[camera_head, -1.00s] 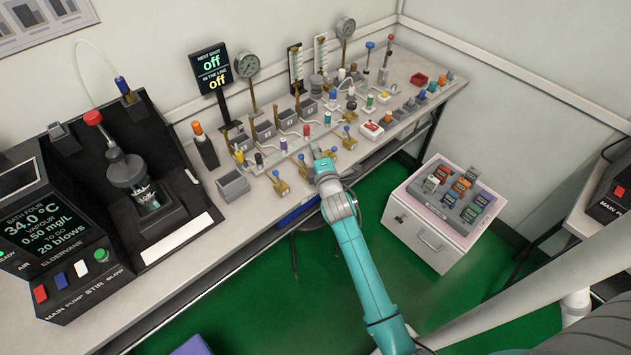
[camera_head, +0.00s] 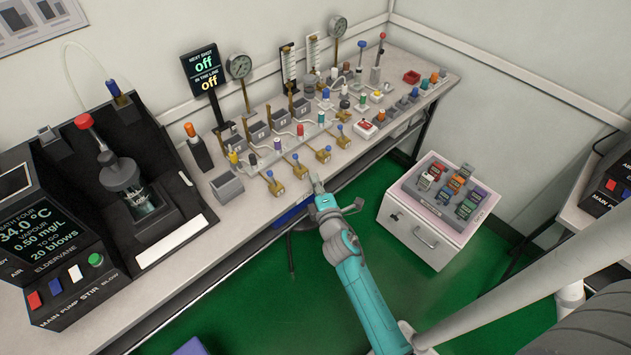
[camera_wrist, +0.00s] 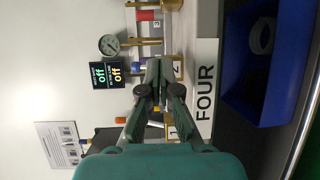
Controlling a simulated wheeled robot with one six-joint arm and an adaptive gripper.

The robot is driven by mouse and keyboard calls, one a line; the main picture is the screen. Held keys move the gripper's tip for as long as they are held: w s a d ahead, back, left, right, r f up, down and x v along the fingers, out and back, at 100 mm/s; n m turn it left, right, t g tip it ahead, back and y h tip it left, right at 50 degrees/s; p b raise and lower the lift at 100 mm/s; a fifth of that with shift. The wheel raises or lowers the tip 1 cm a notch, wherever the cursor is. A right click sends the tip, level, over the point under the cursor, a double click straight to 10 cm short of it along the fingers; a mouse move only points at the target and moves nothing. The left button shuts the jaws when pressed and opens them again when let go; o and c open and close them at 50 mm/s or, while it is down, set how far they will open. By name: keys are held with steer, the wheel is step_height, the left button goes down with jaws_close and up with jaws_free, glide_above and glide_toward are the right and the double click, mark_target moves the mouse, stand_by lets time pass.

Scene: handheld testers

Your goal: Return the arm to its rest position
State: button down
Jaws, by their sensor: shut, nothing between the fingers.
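My arm is teal and reaches up from the lower right in the head view. My gripper (camera_head: 316,183) is at the front edge of the long bench (camera_head: 350,165), just off the brass valves (camera_head: 299,167). In the wrist view my gripper (camera_wrist: 160,72) has its dark fingers together and nothing between them. Whether the fingertips are clear of the bench edge is hard to tell.
A grey box (camera_head: 226,187) and a black tester (camera_head: 150,205) stand left on the bench. A white cabinet (camera_head: 432,235) with coloured handheld devices stands right of my arm. A blue bin (camera_wrist: 252,75) shows below the bench edge. Green floor (camera_head: 245,290) is open.

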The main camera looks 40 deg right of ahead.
stand_by(0.4)
steer(key=s+a+f+m+y, duration=0.1)
steer(key=s+a+m+y, duration=0.15)
steer(key=s+a, duration=0.75)
steer(key=s+a+f+m+y, duration=0.15)
steer(key=s+a+m, duration=0.3)
steer(key=s, duration=0.85)
steer(key=s+a+r+m+y, duration=0.1)
steer(key=s+a+r+m, duration=0.1)
steer(key=s+r, duration=0.4)
steer(key=s+a+r+m+g+y, duration=0.1)
steer(key=s+a+r+m+y, duration=0.1)
steer(key=s+r, duration=0.4)
steer(key=s+a+m, duration=0.1)
steer(key=s+m, duration=0.1)
steer(key=s, duration=0.3)
steer(key=shift+s+r, duration=0.3)
steer(key=shift+r, duration=0.1)
